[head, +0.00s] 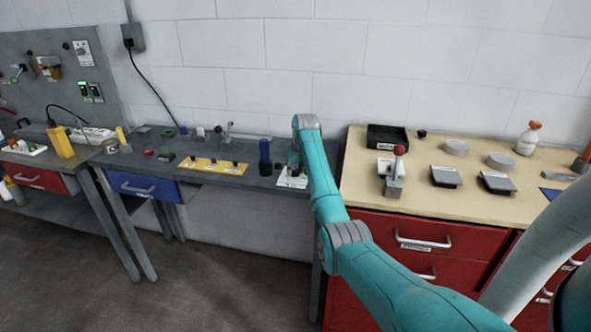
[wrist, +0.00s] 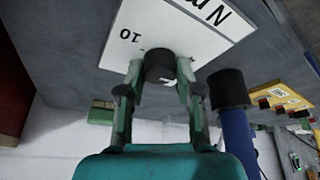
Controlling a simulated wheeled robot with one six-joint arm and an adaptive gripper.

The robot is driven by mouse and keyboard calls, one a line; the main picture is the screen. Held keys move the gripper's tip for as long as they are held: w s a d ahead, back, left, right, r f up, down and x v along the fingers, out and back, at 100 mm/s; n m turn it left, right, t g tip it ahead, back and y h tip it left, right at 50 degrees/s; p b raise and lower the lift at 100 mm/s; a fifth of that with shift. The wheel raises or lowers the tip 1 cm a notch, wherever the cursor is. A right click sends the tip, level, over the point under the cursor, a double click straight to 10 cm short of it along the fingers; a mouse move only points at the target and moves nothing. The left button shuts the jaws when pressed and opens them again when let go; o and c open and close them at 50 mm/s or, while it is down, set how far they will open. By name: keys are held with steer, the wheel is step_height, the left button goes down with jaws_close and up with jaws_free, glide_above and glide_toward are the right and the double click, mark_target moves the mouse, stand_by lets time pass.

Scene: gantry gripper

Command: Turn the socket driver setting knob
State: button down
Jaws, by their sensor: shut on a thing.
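The setting knob (wrist: 160,66) is a short black cylinder with a white mark on its face, seen in the wrist view. It sits on a white plate (wrist: 195,28) printed with "N m" and "10". My gripper (wrist: 160,82) is shut on the knob, one green finger on each side. In the head view the plate (head: 291,182) lies near the right end of the grey bench, and my gripper (head: 294,168) is over it. The knob is hidden there behind my arm.
A yellow panel with knobs (head: 213,166) lies further left. A wooden-topped red cabinet (head: 440,215) stands to the right.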

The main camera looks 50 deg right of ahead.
steer(key=m+g, duration=0.1)
steer(key=m, duration=0.2)
steer(key=m+g+h, duration=0.1)
steer(key=m, duration=0.2)
steer(key=shift+w+a, duration=0.1)
steer(key=shift+w, duration=0.05)
steer(key=m+g, duration=0.1)
steer(key=m, duration=0.1)
steer(key=m+g, duration=0.1)
steer(key=m, duration=0.2)
steer(key=shift+m+h, duration=0.3)
steer(key=shift+h, duration=0.1)
stand_by(0.4)
steer(key=c, duration=0.8)
jaws_free()
steer(key=shift+o, duration=0.2)
steer(key=shift+w+r, duration=0.1)
steer(key=v, duration=1.1)
steer(key=shift+a+r, duration=0.25)
steer(key=shift+r, duration=0.1)
